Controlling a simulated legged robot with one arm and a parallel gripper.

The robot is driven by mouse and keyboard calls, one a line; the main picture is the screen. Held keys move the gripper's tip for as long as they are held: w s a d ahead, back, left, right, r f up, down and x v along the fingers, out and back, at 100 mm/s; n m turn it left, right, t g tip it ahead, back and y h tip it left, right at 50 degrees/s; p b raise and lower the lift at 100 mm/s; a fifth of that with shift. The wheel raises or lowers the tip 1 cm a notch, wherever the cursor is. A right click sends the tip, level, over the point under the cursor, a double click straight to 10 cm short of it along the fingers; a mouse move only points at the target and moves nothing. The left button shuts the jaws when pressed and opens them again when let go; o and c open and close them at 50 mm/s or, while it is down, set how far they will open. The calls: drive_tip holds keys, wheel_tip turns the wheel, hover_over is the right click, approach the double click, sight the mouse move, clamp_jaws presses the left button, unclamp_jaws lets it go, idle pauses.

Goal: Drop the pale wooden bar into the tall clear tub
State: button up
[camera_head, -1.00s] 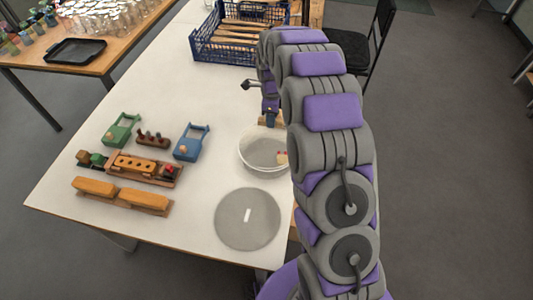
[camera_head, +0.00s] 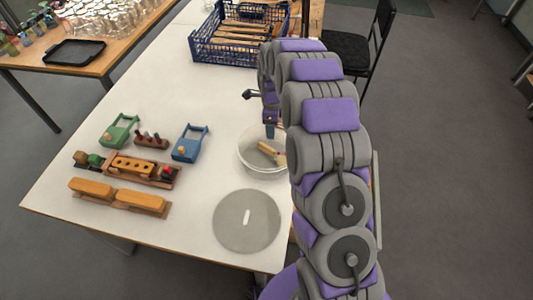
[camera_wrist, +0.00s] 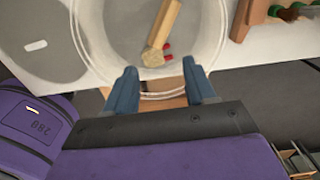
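The clear tub (camera_head: 247,158) stands on the white table, left of my arm in the head view; its rim also shows in the wrist view (camera_wrist: 215,40). The pale wooden bar (camera_head: 271,153) lies inside the tub, tilted, with one end toward my gripper. In the wrist view the bar (camera_wrist: 165,28) shows inside the tub with small red pieces beside it. My gripper (camera_wrist: 163,88) is open, its two blue fingers apart with nothing between them, near the tub's rim. In the head view the gripper (camera_head: 270,130) is partly hidden by my arm.
A round grey disc (camera_head: 246,221) lies in front of the tub. A green clamp (camera_head: 119,131), a blue clamp (camera_head: 190,143) and wooden blocks (camera_head: 118,195) sit to the left. A blue crate (camera_head: 222,45) stands at the back. The table between is clear.

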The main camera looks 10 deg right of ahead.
drive_tip(key=shift+d, duration=0.2)
wheel_tip(320, 180, up, 17)
drive_tip(key=p, duration=0.3)
drive_tip(key=shift+r, duration=0.15)
idle(0.4)
